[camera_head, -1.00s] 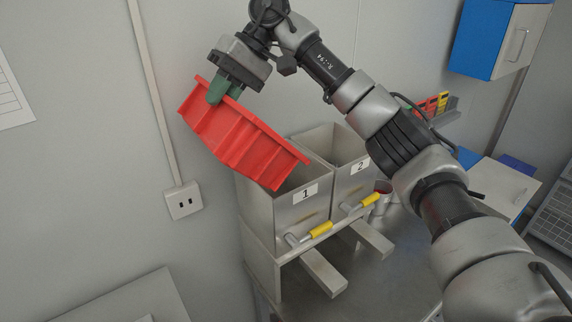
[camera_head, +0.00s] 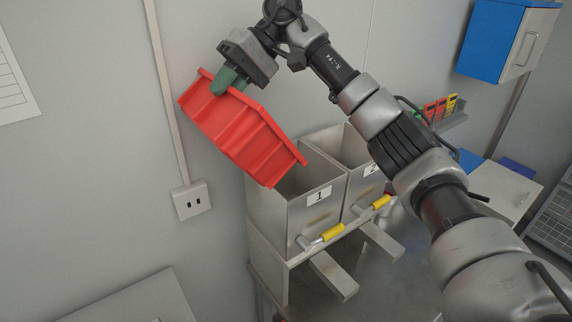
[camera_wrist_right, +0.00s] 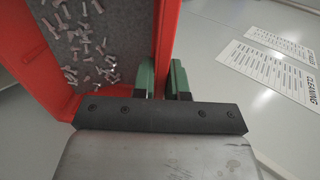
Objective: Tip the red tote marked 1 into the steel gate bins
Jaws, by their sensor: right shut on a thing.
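The red tote (camera_head: 238,132) hangs tilted in the head view, its lower end down to the right by the mouth of steel bin 1 (camera_head: 305,222). I cannot tell whether it touches the bin. My right gripper (camera_head: 229,82) is shut on the tote's upper end wall. The wrist view shows its green fingers (camera_wrist_right: 165,80) on either side of the red wall (camera_wrist_right: 163,30). Several small metal screws (camera_wrist_right: 92,45) lie on the tote's grey floor. Steel bin 2 (camera_head: 357,188) stands beside bin 1. The tote's number is not visible. My left gripper is out of view.
Yellow-handled gate levers (camera_head: 332,233) are on the bins' fronts, above steel chutes (camera_head: 334,277). A wall socket (camera_head: 192,201) is left of the bins. A blue cabinet (camera_head: 488,40) hangs at upper right. Cleaning sheets (camera_wrist_right: 270,70) show in the wrist view.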

